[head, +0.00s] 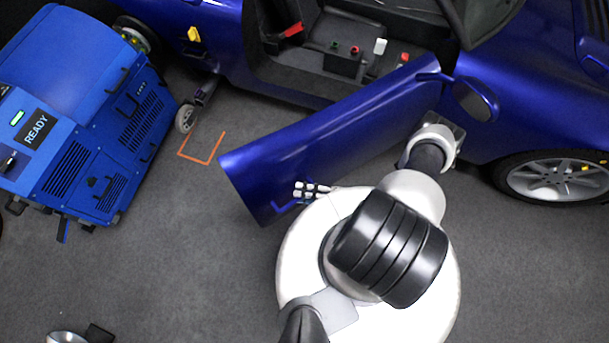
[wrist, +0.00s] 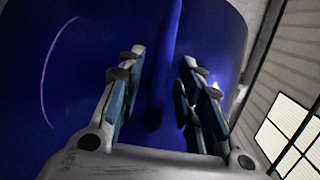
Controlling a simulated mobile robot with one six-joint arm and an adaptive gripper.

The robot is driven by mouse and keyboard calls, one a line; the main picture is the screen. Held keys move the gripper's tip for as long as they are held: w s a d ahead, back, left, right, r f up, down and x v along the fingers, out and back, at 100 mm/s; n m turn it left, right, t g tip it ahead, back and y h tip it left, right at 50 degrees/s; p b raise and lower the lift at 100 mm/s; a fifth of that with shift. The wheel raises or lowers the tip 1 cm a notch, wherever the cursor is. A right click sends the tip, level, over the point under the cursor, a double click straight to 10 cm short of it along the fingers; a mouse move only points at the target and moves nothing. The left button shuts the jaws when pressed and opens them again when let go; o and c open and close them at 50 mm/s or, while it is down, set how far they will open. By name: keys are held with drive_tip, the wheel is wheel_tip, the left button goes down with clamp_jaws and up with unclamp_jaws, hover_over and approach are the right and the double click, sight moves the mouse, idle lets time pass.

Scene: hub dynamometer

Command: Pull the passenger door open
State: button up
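The blue passenger door (head: 320,130) stands swung out from the car body, its free edge towards the lower left, leaving a wide gap to the sill. My gripper (head: 292,203) is at the outer face of the door near its free edge, partly hidden by my arm. In the wrist view, my gripper (wrist: 160,78) has its two fingers apart, facing the blue door panel (wrist: 90,50). A narrow upright blue bar, seemingly the door handle (wrist: 168,50), lies between the fingers with visible space on both sides. I cannot see contact.
A blue machine with a READY screen (head: 36,130) stands at the left. A small caster wheel (head: 186,118) and an orange floor mark (head: 205,160) lie between it and the door. The car's wheel (head: 555,178) is at the right.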

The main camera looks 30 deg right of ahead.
drive_tip(key=v, duration=1.2)
idle(0.5)
